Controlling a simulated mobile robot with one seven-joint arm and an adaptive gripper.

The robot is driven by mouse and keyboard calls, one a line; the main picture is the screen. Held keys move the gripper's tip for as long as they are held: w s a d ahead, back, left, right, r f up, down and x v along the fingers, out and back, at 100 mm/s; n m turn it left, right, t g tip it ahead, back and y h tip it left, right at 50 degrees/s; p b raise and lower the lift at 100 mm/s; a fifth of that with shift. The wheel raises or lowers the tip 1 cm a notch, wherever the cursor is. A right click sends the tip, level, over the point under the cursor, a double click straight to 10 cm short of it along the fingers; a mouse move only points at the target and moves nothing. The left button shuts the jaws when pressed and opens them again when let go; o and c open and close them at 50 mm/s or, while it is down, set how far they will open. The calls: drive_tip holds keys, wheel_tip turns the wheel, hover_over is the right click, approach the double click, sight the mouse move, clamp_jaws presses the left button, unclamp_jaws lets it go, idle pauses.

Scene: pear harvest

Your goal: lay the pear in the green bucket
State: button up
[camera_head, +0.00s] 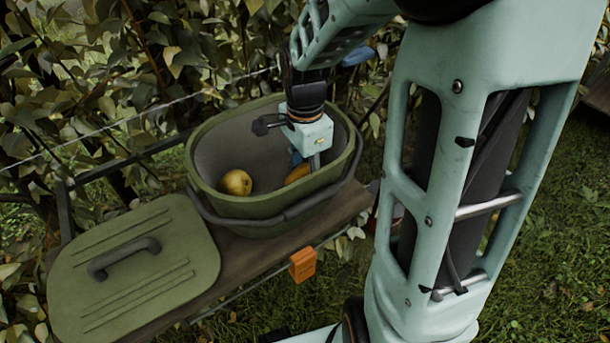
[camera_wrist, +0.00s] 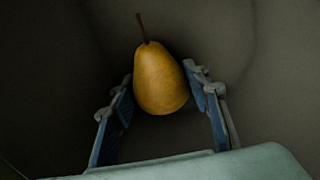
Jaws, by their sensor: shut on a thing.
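The green bucket (camera_head: 262,206) stands open on a wooden shelf in the head view. My gripper (camera_head: 305,160) reaches down inside its right part. It is shut on a yellow-orange pear (camera_head: 298,174), low inside the bucket behind the near rim. In the wrist view the same pear (camera_wrist: 160,80) sits between the two blue-lined fingers of my gripper (camera_wrist: 160,90), stem pointing up the picture. Whether the held pear touches the bucket floor cannot be told. Another yellow pear (camera_head: 236,182) lies in the left part of the bucket, apart from the gripper.
A green lid (camera_head: 130,268) with a dark handle lies left of the bucket on the wooden shelf (camera_head: 252,250). An orange clip (camera_head: 303,264) is at the shelf's front edge. A leafy hedge (camera_head: 110,70) and wire are close behind. Grass lies to the right.

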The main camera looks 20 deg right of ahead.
drive_tip(key=shift+f+b, duration=0.35)
drive_tip(key=shift+f, duration=0.1)
idle(0.5)
drive_tip(key=o, duration=1.3)
drive_tip(key=shift+o, duration=0.2)
